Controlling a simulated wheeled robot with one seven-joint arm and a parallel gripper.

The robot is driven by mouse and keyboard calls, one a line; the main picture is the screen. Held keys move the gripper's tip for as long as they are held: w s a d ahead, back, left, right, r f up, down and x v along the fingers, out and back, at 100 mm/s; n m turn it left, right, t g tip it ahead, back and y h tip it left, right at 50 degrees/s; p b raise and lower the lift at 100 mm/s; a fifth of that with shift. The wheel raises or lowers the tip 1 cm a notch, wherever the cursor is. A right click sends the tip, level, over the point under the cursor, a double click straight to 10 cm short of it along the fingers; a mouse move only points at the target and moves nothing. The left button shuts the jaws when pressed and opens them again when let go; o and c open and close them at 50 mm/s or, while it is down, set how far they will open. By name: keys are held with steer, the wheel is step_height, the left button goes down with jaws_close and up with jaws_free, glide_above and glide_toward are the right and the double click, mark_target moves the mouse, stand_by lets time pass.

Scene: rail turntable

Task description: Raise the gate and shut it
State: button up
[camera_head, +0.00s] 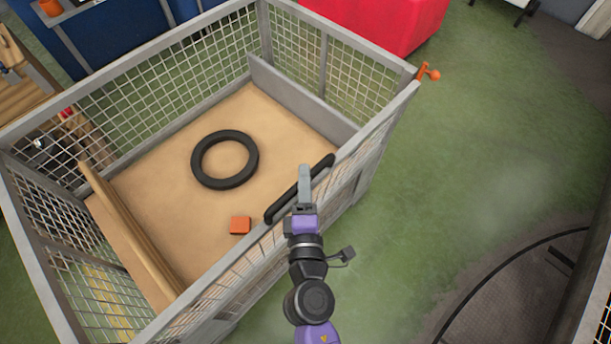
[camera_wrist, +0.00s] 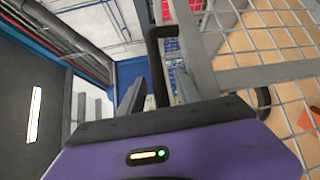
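The pen (camera_head: 262,30) has grey rails and wire-mesh sides. A black bar handle (camera_head: 326,163) runs along its near right side, which I take to be the gate; whether that side is fully closed I cannot tell. An orange latch (camera_head: 428,73) sticks out at the far right corner post. My gripper (camera_head: 304,172) is at the middle of the handle. In the wrist view, the handle (camera_wrist: 157,65) passes between my two grey fingers (camera_wrist: 162,88). A gap shows between the handle and the right finger, so the gripper looks open around it. Contact on the left is unclear.
Inside the pen, a black ring (camera_head: 198,160) and an orange block (camera_head: 240,225) lie on the tan floor, with a wooden beam (camera_head: 130,230) at left. A red box (camera_head: 380,20) stands behind. Green floor (camera_head: 470,150) is clear at right, beside a dark round plate (camera_head: 530,300).

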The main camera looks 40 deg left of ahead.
steer(key=shift+w+a, duration=0.3)
jaws_close()
stand_by(1.3)
